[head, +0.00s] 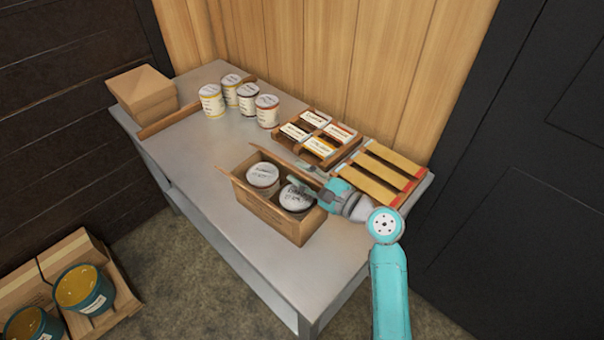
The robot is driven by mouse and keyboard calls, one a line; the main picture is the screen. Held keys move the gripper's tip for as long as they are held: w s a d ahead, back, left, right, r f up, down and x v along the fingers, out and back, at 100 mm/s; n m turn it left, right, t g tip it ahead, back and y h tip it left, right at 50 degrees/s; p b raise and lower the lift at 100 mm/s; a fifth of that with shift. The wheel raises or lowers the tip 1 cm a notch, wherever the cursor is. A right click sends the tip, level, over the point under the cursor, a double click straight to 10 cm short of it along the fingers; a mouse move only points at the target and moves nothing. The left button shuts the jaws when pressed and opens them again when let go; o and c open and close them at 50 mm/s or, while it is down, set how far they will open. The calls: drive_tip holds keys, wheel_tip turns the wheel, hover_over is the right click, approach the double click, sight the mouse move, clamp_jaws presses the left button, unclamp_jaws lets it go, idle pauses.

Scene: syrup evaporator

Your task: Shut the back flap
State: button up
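An open cardboard box (268,215) stands near the front edge of the metal table, with two white-lidded tins (262,175) inside. Its back flap (276,155) shows as a thin brown strip along the box's far side, not folded over the tins; its right part is hidden near my gripper. My gripper (304,178) reaches in from the right at the box's back right corner. Its fingers look spread, one over the right tin's lid and one farther back. I cannot tell whether it touches the flap.
Several tins (239,98) stand at the back of the table (190,155). A wooden tray of small labelled boxes (318,138) and a slatted rack (390,172) sit close behind my gripper. The table's left front is clear.

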clamp_jaws()
drive_tip(key=shift+f, duration=0.1)
drive_tip(key=shift+s+a+f+n, duration=0.1)
drive_tip(key=shift+s+f+n, duration=0.15)
drive_tip(key=shift+n, duration=0.45)
drive_tip(key=shift+s+a+f+n, duration=0.1)
drive_tip(key=shift+f+n, duration=0.1)
drive_tip(key=shift+n, duration=0.5)
unclamp_jaws()
drive_tip(key=shift+d, duration=0.1)
drive_tip(key=v, duration=1.2)
